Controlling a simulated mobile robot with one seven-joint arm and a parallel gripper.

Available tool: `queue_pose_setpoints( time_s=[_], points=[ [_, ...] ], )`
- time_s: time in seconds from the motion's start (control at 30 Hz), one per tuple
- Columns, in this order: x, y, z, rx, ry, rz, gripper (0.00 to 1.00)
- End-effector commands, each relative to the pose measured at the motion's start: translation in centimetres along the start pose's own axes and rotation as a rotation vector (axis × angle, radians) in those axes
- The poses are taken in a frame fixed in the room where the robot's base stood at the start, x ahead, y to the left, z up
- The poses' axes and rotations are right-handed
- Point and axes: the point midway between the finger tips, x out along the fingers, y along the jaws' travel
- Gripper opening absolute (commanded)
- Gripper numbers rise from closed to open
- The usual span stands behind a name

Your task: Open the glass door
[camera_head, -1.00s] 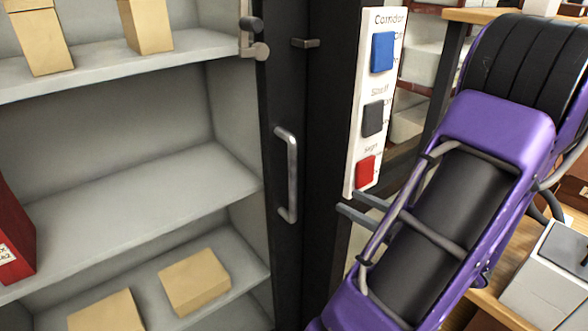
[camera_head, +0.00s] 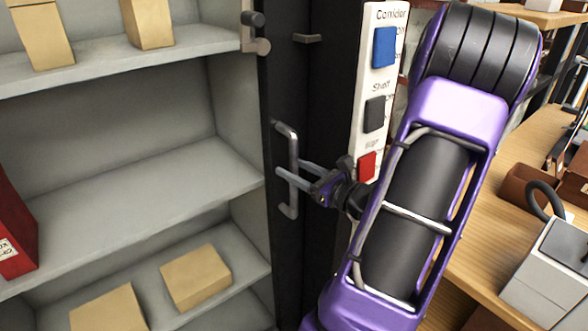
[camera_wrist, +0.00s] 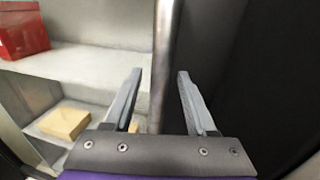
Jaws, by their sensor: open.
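The glass door (camera_head: 283,240) stands in front of the grey shelves, its dark frame edge running upright; it looks closed. Its metal bar handle (camera_head: 291,150) is upright on that frame. My gripper (camera_head: 279,176) is open at the handle's lower half, its two fingers pointing left toward it. In the wrist view, the handle (camera_wrist: 163,60) runs upright between the fingertips of my gripper (camera_wrist: 160,72), with a gap visible on both sides. I cannot tell how deep the bar sits between the fingers. A metal latch (camera_head: 254,32) is higher on the frame.
A white switch panel (camera_head: 359,140) with blue, black and red buttons is right of the door, close to my arm. Tan boxes (camera_head: 196,277) and a red box (camera_head: 12,235) are on the shelves. A wooden desk (camera_head: 480,245) stands at the right.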

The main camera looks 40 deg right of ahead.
Motion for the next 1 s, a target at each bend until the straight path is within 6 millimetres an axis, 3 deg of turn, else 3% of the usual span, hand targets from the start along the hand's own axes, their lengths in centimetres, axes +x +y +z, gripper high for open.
queue_pose_setpoints(
  time_s=[0.27, 0.6, 1.0],
  points=[
    [0.22, 0.01, 0.0, 0.0, 0.0, 0.001, 0.57],
    [0.19, 0.01, 0.0, 0.0, 0.0, 0.001, 0.0],
    [0.18, 0.01, 0.0, 0.0, 0.0, 0.001, 0.0]
  ],
)
